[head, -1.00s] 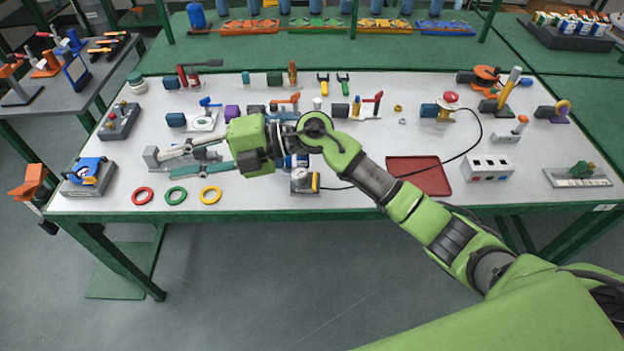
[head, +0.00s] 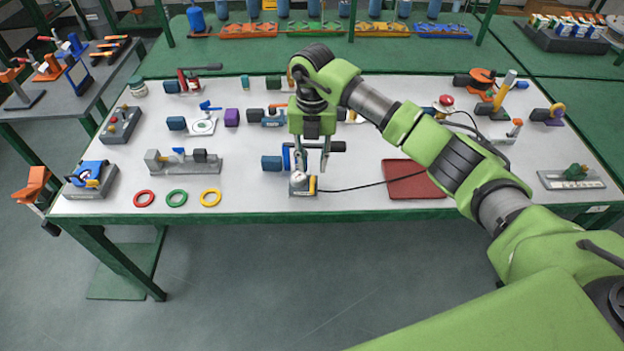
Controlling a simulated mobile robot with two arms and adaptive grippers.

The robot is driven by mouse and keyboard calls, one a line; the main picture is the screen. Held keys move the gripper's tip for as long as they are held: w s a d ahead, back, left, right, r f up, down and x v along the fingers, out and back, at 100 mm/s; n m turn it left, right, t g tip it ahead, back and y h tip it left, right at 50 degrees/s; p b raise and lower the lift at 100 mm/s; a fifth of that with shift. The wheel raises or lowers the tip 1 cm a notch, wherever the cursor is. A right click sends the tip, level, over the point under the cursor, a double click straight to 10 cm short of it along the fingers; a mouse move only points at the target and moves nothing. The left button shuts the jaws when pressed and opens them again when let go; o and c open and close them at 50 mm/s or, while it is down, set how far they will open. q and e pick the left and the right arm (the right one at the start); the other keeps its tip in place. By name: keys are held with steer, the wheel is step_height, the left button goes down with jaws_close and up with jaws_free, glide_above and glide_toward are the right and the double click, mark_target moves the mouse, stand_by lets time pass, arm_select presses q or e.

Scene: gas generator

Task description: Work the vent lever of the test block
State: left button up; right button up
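My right gripper (head: 311,168) points down over the front middle of the table. Its two fingers are apart, and I see nothing held between them. Below it is a small grey block (head: 300,188) with a dial and a yellow side. A blue block with a blue upright part (head: 271,163) is just left of the fingers, partly hidden by them. Whether the fingers touch either one I cannot tell. Which piece is the test block's vent lever is not clear. My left gripper is out of view.
Red, green and yellow rings (head: 177,198) lie along the front edge. A red tray (head: 413,182) lies to the right, and a black cable (head: 355,188) runs towards it. Several valve and lever fixtures stand behind.

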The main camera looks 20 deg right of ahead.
mark_target(312, 187)
step_height(312, 187, down, 8)
steer(key=shift+f+p, duration=0.15)
steer(key=shift+p, duration=0.6)
jaws_close()
